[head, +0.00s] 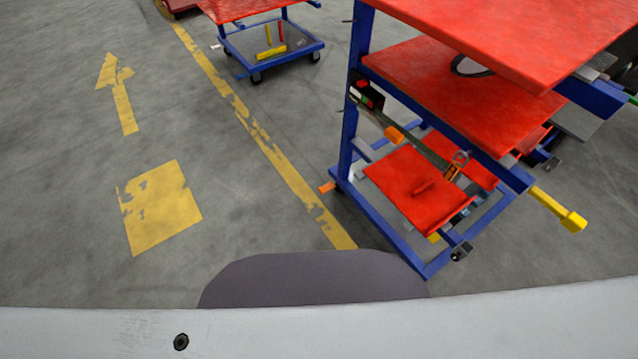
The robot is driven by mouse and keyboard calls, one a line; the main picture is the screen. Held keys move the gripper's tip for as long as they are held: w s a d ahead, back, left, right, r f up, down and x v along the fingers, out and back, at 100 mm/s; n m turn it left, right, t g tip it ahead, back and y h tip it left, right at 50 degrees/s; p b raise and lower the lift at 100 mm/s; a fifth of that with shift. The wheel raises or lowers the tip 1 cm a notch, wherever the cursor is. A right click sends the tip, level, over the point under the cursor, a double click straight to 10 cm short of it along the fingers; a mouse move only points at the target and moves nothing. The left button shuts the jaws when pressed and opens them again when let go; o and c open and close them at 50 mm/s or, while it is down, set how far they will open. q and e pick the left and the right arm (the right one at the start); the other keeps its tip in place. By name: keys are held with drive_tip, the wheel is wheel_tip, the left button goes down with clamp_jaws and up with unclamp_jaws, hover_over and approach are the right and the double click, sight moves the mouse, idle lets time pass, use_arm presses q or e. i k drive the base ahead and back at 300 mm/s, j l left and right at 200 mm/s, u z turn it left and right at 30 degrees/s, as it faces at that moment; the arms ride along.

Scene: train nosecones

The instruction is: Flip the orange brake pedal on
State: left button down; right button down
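A small flat orange pedal (327,187) sticks out low at the left corner of the blue-framed cart (349,130), close to the floor. It is small in the view, and I cannot tell whether it is up or down. The cart has red shelves (440,75) and stands on the right side of the head view. Neither of my grippers is in view.
A yellow-ended bar (560,208) juts from the cart's right side. Another blue cart (270,55) stands farther back. The floor (70,190) on the left is clear, with yellow markings.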

sight(326, 187)
drive_tip(key=i+j+z, duration=0.1)
drive_tip(key=i+j, duration=0.35)
drive_tip(key=i+j+z, duration=0.1)
drive_tip(key=i+j, duration=0.4)
drive_tip(key=j, duration=0.1)
